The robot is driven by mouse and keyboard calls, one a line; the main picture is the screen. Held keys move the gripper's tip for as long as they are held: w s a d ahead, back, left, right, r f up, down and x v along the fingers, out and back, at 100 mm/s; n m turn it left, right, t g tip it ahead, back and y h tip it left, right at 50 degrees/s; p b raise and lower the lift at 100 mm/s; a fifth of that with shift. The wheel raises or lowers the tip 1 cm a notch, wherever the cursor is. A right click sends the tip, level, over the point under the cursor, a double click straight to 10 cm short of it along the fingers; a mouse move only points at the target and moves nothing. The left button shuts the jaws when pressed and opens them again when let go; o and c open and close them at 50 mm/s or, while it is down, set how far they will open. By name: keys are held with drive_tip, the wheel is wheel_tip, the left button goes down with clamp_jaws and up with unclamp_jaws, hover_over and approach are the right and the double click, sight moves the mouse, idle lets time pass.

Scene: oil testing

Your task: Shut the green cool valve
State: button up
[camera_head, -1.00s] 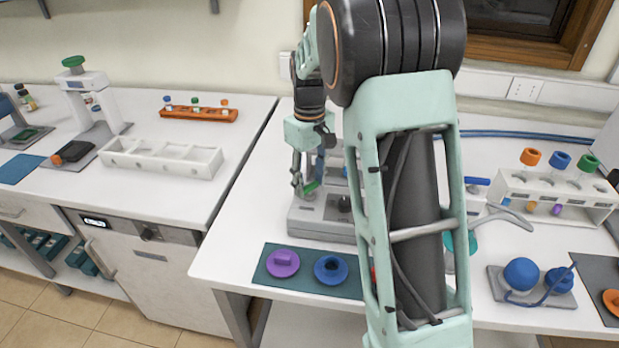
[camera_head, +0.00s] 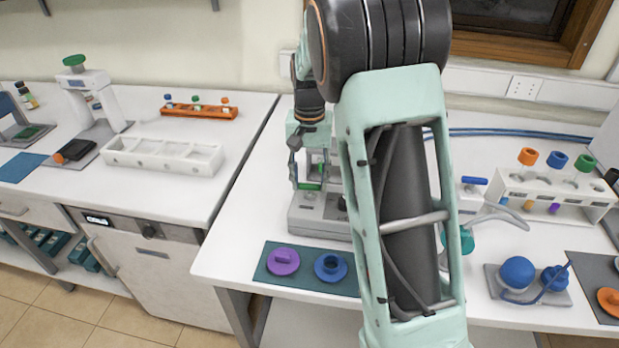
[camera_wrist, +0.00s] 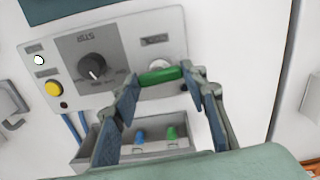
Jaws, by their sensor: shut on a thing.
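The green cool valve (camera_wrist: 158,77) is a green bar handle on the grey front panel (camera_wrist: 115,25) of a small device. In the wrist view it lies nearly level, its right end slightly higher. My gripper (camera_wrist: 162,75) is shut on it, with one fingertip at each end of the bar. In the head view, my gripper (camera_head: 309,178) points down over the device (camera_head: 318,222), and the green handle (camera_head: 309,186) shows between the fingers. My arm hides the device's right side.
The panel also has a black knob (camera_wrist: 92,67) and a yellow button (camera_wrist: 54,89). A tray (camera_wrist: 158,147) with a blue and a green piece is below it. A teal mat (camera_head: 300,282) with purple and blue lids lies in front of the device. A tube rack (camera_head: 520,205) stands at right.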

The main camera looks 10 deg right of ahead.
sight(309, 184)
drive_tip(key=shift+m, duration=0.6)
drive_tip(key=o, duration=1.2)
drive_tip(key=shift+c, duration=0.2)
drive_tip(key=shift+r, duration=0.15)
wheel_tip(309, 184, up, 12)
